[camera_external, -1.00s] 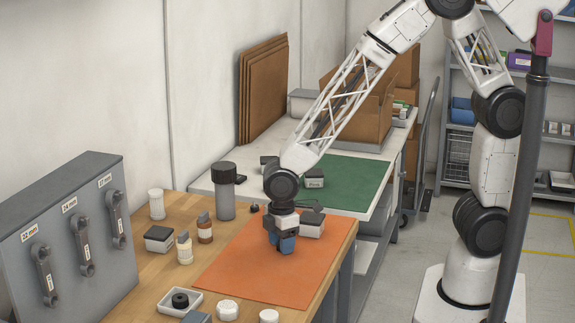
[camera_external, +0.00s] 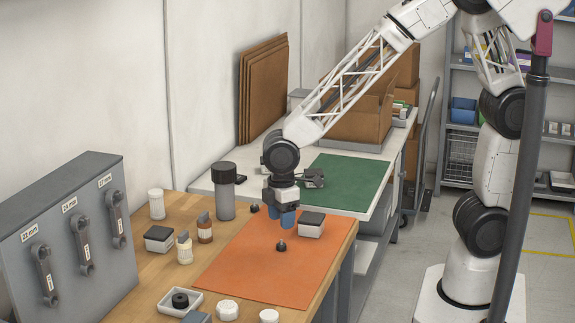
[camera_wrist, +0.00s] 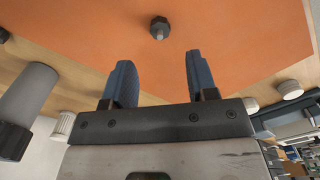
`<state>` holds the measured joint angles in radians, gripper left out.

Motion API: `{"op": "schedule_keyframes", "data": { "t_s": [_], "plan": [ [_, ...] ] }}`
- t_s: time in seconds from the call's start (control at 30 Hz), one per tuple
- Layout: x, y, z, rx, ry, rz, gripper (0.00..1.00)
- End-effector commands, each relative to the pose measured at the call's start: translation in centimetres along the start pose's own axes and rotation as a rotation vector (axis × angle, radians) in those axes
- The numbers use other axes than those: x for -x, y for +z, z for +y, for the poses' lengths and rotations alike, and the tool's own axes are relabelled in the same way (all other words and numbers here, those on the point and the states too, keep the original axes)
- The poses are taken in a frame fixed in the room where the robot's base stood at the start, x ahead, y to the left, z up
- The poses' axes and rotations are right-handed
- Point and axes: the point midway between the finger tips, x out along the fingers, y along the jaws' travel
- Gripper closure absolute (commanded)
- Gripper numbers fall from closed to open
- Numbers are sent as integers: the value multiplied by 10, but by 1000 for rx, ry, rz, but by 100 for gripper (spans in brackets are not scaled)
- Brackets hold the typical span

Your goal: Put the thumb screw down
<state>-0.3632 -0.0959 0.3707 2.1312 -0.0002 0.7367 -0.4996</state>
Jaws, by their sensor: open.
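The thumb screw (camera_external: 281,246) is a small dark knob standing on the orange mat (camera_external: 240,270), apart from my gripper. In the wrist view the thumb screw (camera_wrist: 159,27) lies on the mat beyond the fingertips, with a lighter grey part at its centre. My gripper (camera_external: 283,221) is above the mat, a little over and behind the thumb screw. Its two blue fingers (camera_wrist: 157,72) are spread apart with nothing between them.
Another dark knob (camera_external: 254,208) stands behind on the wood. A white tray (camera_external: 179,302) holds a black ring. Bottles and a grey cylinder (camera_external: 225,195) stand left. The front of the mat is clear.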

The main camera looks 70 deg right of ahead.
Motion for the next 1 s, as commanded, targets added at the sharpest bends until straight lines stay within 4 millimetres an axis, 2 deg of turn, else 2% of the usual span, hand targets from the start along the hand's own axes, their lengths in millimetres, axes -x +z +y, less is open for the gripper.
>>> {"op": "schedule_keyframes", "data": {
  "t_s": [0.2,0.4,1.0],
  "plan": [
    [32,0,0,0,1,3,47],
    [46,0,0,0,1,2,47],
    [48,0,0,0,0,1,47]
  ]
}}
